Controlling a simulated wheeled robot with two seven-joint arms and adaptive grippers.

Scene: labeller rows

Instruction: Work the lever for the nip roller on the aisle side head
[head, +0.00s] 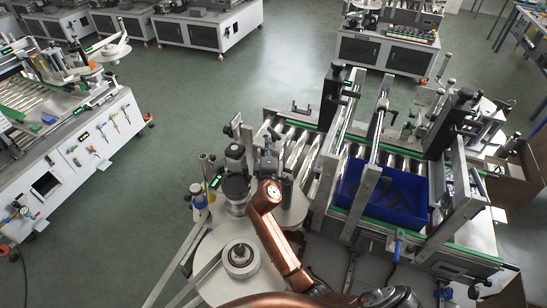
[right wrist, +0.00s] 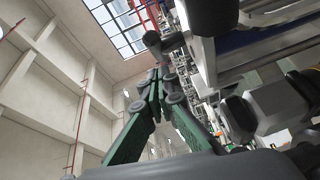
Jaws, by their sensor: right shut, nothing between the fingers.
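The labelling head on the near machine shows in the head view as grey and black parts around a dark round roller (head: 236,187), above a white reel disc (head: 240,256). My copper right arm reaches up from the bottom over this head; its gripper end is hard to make out among the grey parts. In the right wrist view my right gripper (right wrist: 158,76) has its green fingers closed together, with nothing between them. A dark rounded part (right wrist: 152,39) shows just beyond the fingertips; I cannot tell whether they touch. I cannot make out the nip roller lever for certain. My left gripper is out of view.
A conveyor with a blue bin (head: 383,197) and upright posts stands right of the arm. Machine parts (right wrist: 280,105) crowd the right side of the wrist view. Another machine (head: 75,150) stands at the left; the green floor (head: 215,95) between is clear.

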